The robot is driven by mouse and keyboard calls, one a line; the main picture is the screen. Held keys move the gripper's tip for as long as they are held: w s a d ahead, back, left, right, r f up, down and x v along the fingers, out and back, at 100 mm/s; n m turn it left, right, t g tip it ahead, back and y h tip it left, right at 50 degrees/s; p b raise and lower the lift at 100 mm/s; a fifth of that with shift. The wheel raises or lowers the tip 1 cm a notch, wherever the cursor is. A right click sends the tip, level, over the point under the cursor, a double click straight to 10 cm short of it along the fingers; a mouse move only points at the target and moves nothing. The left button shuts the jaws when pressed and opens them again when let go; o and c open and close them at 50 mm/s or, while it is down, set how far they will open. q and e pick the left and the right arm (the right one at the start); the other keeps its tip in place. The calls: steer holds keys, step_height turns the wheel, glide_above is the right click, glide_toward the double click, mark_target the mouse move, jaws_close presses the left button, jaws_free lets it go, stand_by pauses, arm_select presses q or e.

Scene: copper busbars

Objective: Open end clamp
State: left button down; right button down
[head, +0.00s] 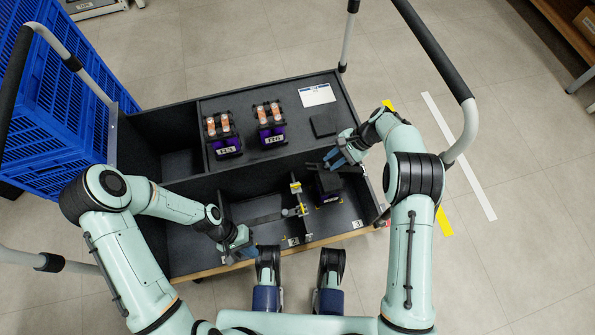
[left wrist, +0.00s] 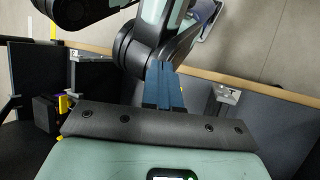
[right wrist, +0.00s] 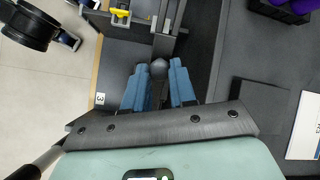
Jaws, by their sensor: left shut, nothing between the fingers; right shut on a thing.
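My right gripper (right wrist: 158,85) is shut on a dark round knob (right wrist: 158,69), which sits between its blue fingers in the right wrist view. A grey bar (right wrist: 170,28) runs up from near the knob; whether both belong to the end clamp I cannot tell. In the head view the right gripper (head: 334,160) is over the right part of the trolley's middle divider. A grey and yellow clamp-like fitting (head: 298,200) stands on the divider left of compartment 3. My left gripper (head: 240,245) is shut and empty at the trolley's front edge; its closed blue fingers (left wrist: 164,88) show in the left wrist view.
Two purple and black units (head: 223,140) (head: 270,128) with copper-coloured tops stand in the back compartment, beside a white card (head: 317,95) and a dark square pad (head: 323,124). A dark block (head: 328,188) sits in compartment 3. A blue crate (head: 60,110) stands at left.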

arm_select(q)
steer(key=w+d+r+n+t+h, duration=0.1)
steer(key=w+n+h, duration=0.3)
steer(key=w+d+r+n+t+h, duration=0.1)
steer(key=w+d+n+h, duration=0.1)
steer(key=w+n+h, duration=0.2)
steer(key=w+d+r+n+t+h, duration=0.1)
steer(key=w+n+h, duration=0.3)
steer(key=n, duration=0.1)
steer(key=shift+w+d+r, duration=0.1)
steer(key=shift+d+r, duration=0.05)
steer(key=shift+r, duration=0.25)
steer(key=w+a+n+t+h, duration=0.1)
steer(key=w+a+n+t, duration=0.2)
steer(key=w+n+t, duration=0.25)
glide_toward(309, 169)
steer(key=d+f, duration=0.3)
steer(key=d, duration=0.1)
steer(key=shift+w+d+r+t, duration=0.25)
steer(key=shift+w+d+r, duration=0.2)
steer(key=shift+r, duration=0.25)
steer(key=shift+w+d+r+t, duration=0.2)
steer(key=shift+w+d+r, duration=0.3)
steer(key=shift+r, duration=0.15)
